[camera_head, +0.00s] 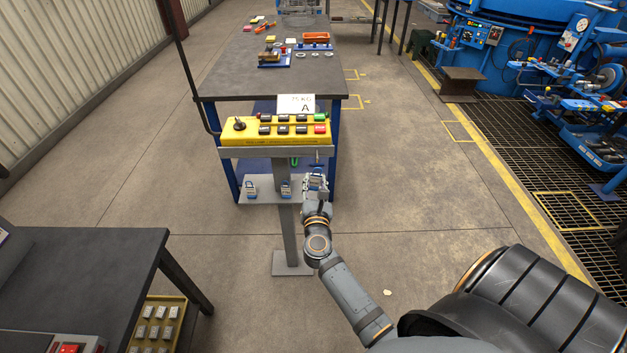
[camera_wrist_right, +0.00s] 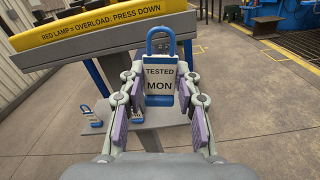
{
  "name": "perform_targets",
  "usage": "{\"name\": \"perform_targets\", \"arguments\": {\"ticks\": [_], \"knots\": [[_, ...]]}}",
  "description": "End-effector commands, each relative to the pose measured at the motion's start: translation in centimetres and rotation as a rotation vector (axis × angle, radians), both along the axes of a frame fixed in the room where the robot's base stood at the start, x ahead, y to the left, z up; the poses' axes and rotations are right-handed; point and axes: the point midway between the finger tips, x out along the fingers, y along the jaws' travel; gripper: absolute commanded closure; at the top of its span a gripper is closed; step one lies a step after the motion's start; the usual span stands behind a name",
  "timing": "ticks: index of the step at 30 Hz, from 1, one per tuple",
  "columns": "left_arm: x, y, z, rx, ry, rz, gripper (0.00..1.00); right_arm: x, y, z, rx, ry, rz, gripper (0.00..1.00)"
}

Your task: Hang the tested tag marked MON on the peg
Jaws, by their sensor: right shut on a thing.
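The tag marked TESTED MON (camera_wrist_right: 160,82) is upright in the right wrist view, with a blue frame, a white face and a blue loop on top. My right gripper (camera_head: 315,186) is shut on it, one finger at each side. The gripper (camera_wrist_right: 160,108) is just above the right end of the grey shelf plate (camera_head: 268,200). Two similar blue-and-white tags, a left one (camera_head: 250,188) and a middle one (camera_head: 286,190), stand on that plate. A small upright piece (camera_head: 317,158), perhaps the peg, shows under the grey crossbar. My left gripper is out of view.
A yellow control box (camera_head: 270,140) with buttons and a joystick sits on the crossbar above the plate, with a white card marked A (camera_head: 297,103). A green loop (camera_head: 294,161) hangs below it. A dark workbench (camera_head: 225,75) stands behind.

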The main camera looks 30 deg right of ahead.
Motion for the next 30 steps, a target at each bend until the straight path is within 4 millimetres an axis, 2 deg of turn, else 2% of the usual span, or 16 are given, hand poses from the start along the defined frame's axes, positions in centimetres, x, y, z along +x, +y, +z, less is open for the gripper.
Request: {"name": "perform_targets", "arguments": {"ticks": [30], "knots": [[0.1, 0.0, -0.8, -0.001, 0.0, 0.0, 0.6, 5.8, -3.5, -0.6, -0.002, -0.001, 0.0, 0.89]]}}
